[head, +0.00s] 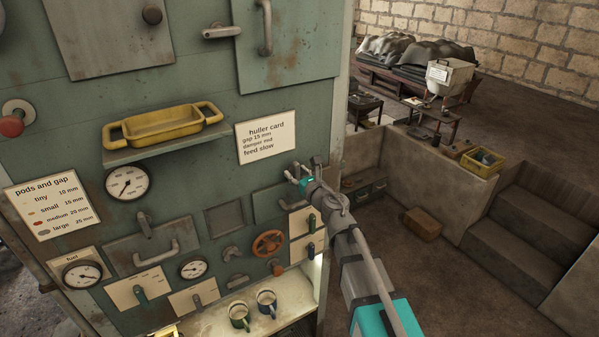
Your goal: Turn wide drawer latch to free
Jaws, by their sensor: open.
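My gripper (293,171) is open and empty, in front of the right part of the green machine front, just below the huller card. A wide panel with a bar handle (155,253) sits at lower left of the front, with a small grey lever latch (145,224) at its top edge, hanging roughly downward. A second green panel (268,205) lies behind and below my gripper, partly hidden by my arm. No label shows which is the wide drawer. My gripper is well to the right of the lever latch, and I see no contact with any latch.
A yellow tray (165,124) rests on a shelf that sticks out of the front. Gauges (127,183), a red handwheel (268,243) and several small levers surround the panels. Two mugs (267,304) stand in the lower opening. Open floor and steps (530,235) lie right.

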